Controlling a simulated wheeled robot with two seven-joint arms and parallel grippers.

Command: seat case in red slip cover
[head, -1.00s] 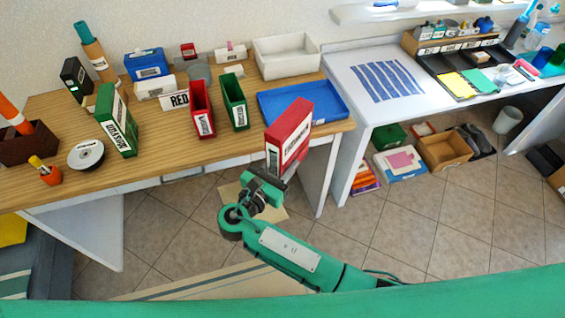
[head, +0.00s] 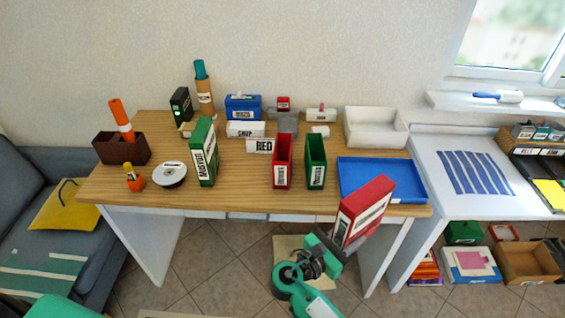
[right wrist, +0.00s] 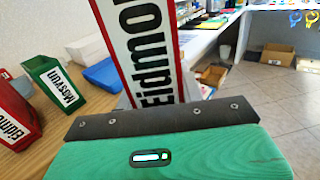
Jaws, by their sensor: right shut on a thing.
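My right gripper (head: 326,250) is shut on a red case (head: 361,210) with a white label, held upright and slightly tilted in front of the table's right front edge. In the right wrist view the case (right wrist: 146,50) rises above the gripper and its label reads "Eidmo...". The red slip cover (head: 282,162) stands open-topped on the table, left of the held case and apart from it. It also shows at the left of the right wrist view (right wrist: 16,118). A "RED" sign (head: 262,146) stands behind it. My left gripper is not in view.
A green slip cover (head: 316,162) stands just right of the red one. A blue tray (head: 381,180) lies on the table behind the held case. A green case (head: 204,152) and a disc spindle (head: 171,174) stand further left.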

